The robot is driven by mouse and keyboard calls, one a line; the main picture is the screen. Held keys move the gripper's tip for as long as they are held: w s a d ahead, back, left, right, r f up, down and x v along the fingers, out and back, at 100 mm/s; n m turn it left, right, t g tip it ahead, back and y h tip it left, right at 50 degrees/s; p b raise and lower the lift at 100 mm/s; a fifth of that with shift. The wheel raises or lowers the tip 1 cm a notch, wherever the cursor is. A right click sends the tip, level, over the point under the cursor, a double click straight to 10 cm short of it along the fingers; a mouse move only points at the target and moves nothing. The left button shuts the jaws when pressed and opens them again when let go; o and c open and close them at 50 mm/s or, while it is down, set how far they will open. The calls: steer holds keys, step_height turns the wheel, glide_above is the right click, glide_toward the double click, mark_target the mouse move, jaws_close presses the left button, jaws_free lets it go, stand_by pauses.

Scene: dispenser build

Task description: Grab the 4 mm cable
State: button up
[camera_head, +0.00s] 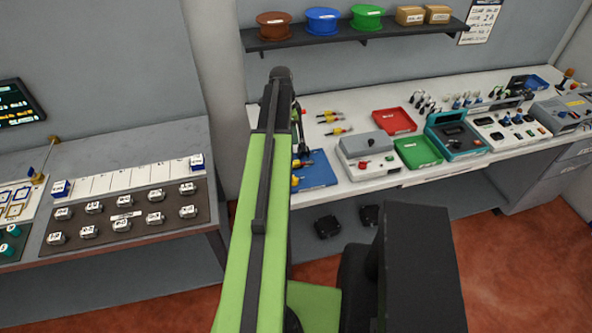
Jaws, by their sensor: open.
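No label that reads 4 mm is legible, so I cannot tell which thing is the 4 mm cable. Possible candidates are the brown spool (273,27), the blue spool (322,21) and the green spool (367,17) on the wall shelf. Small yellow-and-black pieces (338,131) lie on the white bench. My green arm rises through the middle of the view. My gripper (301,148) is mostly hidden behind the arm, beside the blue mat (318,181); it is open, and nothing is seen in it.
The white bench holds a red tray (394,122), a green tray (418,153), a grey box (366,148) and a teal device (456,134). The dark shelf (370,38) also bears two cardboard boxes (410,15). A grey table (150,150) with labelled pieces stands left.

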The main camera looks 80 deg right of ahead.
steer(key=b, duration=0.7)
glide_above(297, 161)
steer(key=f, duration=0.8)
steer(key=shift+w+d+f, duration=0.1)
steer(key=shift+w+f, duration=0.15)
steer(key=shift+f, duration=0.1)
steer(key=f+b, duration=0.5)
steer(key=shift+s+a+f, duration=0.15)
steer(key=shift+s+a, duration=0.05)
steer(key=shift+r, duration=0.2)
steer(key=shift+c, duration=0.4)
jaws_close()
